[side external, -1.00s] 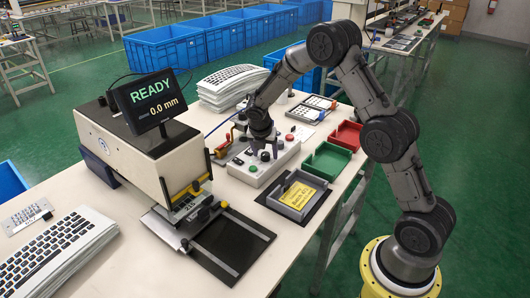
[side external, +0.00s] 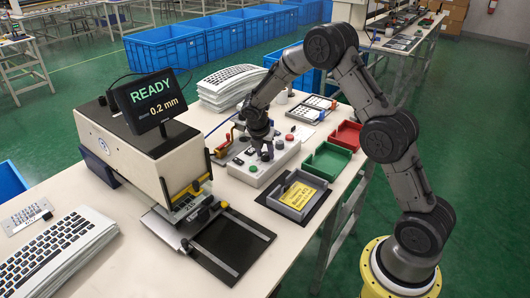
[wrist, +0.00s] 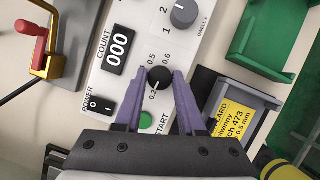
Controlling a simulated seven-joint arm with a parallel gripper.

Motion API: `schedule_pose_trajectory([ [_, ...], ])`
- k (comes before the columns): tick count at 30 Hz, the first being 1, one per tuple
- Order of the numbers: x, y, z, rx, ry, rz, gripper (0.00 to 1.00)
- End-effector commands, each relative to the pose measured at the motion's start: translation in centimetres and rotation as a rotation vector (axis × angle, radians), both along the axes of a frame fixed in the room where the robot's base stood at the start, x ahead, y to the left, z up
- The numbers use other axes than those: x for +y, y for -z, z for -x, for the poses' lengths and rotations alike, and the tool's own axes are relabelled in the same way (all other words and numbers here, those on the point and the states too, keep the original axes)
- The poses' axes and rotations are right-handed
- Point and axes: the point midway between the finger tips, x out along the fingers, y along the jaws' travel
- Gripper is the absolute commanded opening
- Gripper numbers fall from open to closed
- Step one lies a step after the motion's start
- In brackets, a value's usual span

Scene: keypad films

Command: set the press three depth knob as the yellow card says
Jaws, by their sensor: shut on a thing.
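The depth knob (wrist: 159,77) is a small black dial on the light control box (side external: 250,171), with 0.2, 0.5 and 0.6 marks around it. Its white pointer line aims to the lower left, near the 0.2 mark. My gripper (wrist: 157,88) has its purple fingers closed on the knob's two sides; it also shows over the box in the side view (side external: 266,153). The press screen (side external: 151,101) reads READY and 0.2 mm.
Near the knob are a grey dial (wrist: 184,13), a COUNT display (wrist: 117,50) showing 000, a POWER switch (wrist: 100,103) and a green START button (wrist: 146,121). A green bin (side external: 327,161) and a red bin (side external: 345,135) stand to the right.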

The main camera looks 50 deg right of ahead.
Motion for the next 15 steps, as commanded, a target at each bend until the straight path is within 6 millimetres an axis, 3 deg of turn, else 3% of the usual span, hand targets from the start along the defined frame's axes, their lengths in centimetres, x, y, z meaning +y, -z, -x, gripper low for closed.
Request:
schedule_pose_trajectory([
  [15, 0.03, -0.04, -0.33, 0.0, 0.463, 0.0, 0.0],
])
